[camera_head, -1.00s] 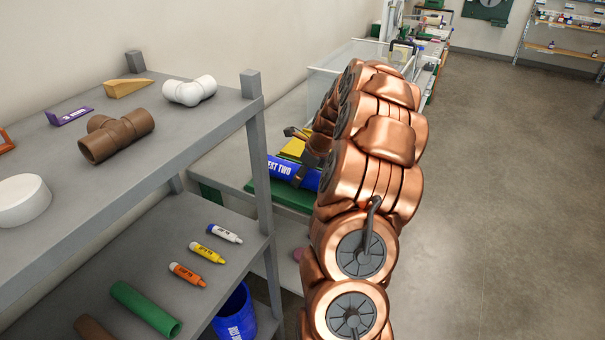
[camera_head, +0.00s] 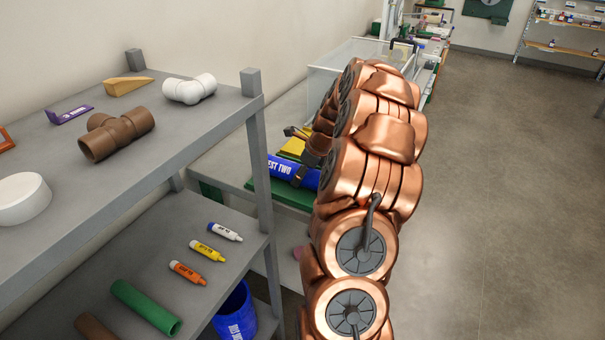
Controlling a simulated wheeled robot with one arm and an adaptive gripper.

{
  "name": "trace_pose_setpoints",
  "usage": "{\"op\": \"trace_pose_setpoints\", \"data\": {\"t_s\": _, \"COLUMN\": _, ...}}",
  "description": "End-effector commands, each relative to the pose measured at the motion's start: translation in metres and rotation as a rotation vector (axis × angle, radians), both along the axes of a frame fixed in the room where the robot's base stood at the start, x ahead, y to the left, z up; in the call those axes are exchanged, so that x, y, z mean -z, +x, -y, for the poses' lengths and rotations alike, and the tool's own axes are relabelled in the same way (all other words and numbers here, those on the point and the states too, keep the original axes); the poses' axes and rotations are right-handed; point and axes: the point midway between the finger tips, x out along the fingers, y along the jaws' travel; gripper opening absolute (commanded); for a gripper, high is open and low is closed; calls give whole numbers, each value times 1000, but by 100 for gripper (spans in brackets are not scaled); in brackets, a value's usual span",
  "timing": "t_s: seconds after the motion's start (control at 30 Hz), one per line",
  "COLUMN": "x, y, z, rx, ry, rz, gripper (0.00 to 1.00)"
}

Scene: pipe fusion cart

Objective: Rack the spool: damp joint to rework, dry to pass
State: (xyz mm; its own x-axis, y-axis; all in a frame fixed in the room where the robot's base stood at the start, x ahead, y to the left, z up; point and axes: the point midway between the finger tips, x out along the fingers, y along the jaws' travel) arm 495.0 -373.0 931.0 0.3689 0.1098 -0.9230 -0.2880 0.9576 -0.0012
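A blue spool (camera_head: 282,168) with white lettering ending in "EST TWO" lies on the bench beyond the shelf, by a green surface. Its right end is hidden by my copper arm. My gripper (camera_head: 294,153) is at the spool, with its dark fingers spread apart. One finger is above and behind it, and the other crosses in front of its blue side. I cannot tell whether either finger touches it. A yellow piece (camera_head: 292,147) shows between the fingers. No rework or pass rack can be made out.
The near grey shelf (camera_head: 190,140) holds a brown tee (camera_head: 118,135), a white fitting (camera_head: 190,89), a wooden wedge (camera_head: 128,86) and a white cap (camera_head: 22,198). Markers (camera_head: 208,251) and a green pipe (camera_head: 145,308) lie below. A blue bin (camera_head: 236,312) stands underneath. The floor (camera_head: 500,200) at right is clear.

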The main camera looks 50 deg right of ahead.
Motion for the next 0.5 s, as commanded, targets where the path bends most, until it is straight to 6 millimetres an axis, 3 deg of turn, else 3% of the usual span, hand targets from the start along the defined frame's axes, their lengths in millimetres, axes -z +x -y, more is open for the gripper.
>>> {"op": "trace_pose_setpoints", "data": {"t_s": 0.47, "x": 1, "y": 0, "z": 0, "rx": 0, "ry": 0, "rz": 0, "gripper": 14}}
{"op": "trace_pose_setpoints", "data": {"t_s": 0.5, "x": 1, "y": 0, "z": 0, "rx": 0, "ry": 0, "rz": 0, "gripper": 68}}
